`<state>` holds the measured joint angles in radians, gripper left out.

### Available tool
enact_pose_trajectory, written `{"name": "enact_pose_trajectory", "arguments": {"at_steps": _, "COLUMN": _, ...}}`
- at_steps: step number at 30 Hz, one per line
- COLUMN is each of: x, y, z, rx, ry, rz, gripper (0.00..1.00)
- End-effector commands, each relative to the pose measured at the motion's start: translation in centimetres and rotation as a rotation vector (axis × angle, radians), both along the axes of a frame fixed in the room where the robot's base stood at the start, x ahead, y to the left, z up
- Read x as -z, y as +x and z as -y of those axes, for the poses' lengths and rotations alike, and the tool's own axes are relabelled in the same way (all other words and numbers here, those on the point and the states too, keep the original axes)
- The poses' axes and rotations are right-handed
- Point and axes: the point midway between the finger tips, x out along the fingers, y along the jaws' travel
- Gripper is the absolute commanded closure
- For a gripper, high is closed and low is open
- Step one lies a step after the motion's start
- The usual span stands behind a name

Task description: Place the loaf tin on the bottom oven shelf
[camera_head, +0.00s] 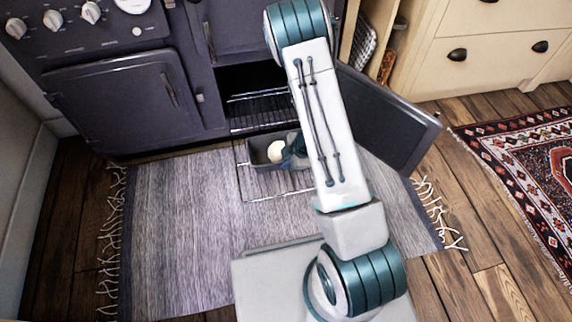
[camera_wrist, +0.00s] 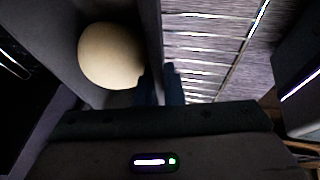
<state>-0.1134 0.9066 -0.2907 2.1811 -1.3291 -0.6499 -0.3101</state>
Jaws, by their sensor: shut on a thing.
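The dark grey loaf tin (camera_head: 256,153) holds a pale round lump (camera_head: 276,151), perhaps dough. In the wrist view the lump (camera_wrist: 110,55) lies beside the tin's wall (camera_wrist: 154,40). My gripper (camera_head: 291,152) is shut on that wall at the tin's right side; its fingers (camera_wrist: 161,85) straddle the wall in the wrist view. The tin is over the inner part of a pulled-out wire shelf (camera_head: 277,196), in front of the oven opening. I cannot tell whether it touches the wires. My arm hides part of the shelf's right side.
The oven door (camera_head: 388,115) stands open to the right. Another wire rack (camera_head: 262,97) shows inside the dark oven. A grey rug (camera_head: 185,230) covers the floor in front. A closed oven door (camera_head: 125,100) is at the left. Cream drawers (camera_head: 490,50) stand at the right.

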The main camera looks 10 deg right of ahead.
Motion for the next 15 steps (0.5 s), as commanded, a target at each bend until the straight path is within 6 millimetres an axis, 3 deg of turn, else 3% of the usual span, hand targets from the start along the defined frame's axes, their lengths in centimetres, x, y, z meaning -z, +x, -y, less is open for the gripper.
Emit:
{"name": "enact_pose_trajectory", "arguments": {"at_steps": 6, "x": 0.05, "y": 0.07, "z": 0.04, "rx": 0.0, "ry": -0.001, "rz": 0.001, "gripper": 1.0}}
{"name": "enact_pose_trajectory", "arguments": {"at_steps": 7, "x": 0.16, "y": -0.03, "z": 0.05, "rx": 0.0, "ry": -0.002, "rz": -0.001, "gripper": 0.86}}
{"name": "enact_pose_trajectory", "arguments": {"at_steps": 9, "x": 0.15, "y": -0.02, "z": 0.05, "rx": 0.0, "ry": -0.002, "rz": -0.001, "gripper": 0.7}}
{"name": "enact_pose_trajectory", "arguments": {"at_steps": 15, "x": 0.13, "y": 0.0, "z": 0.04, "rx": 0.0, "ry": -0.001, "rz": 0.0, "gripper": 0.7}}
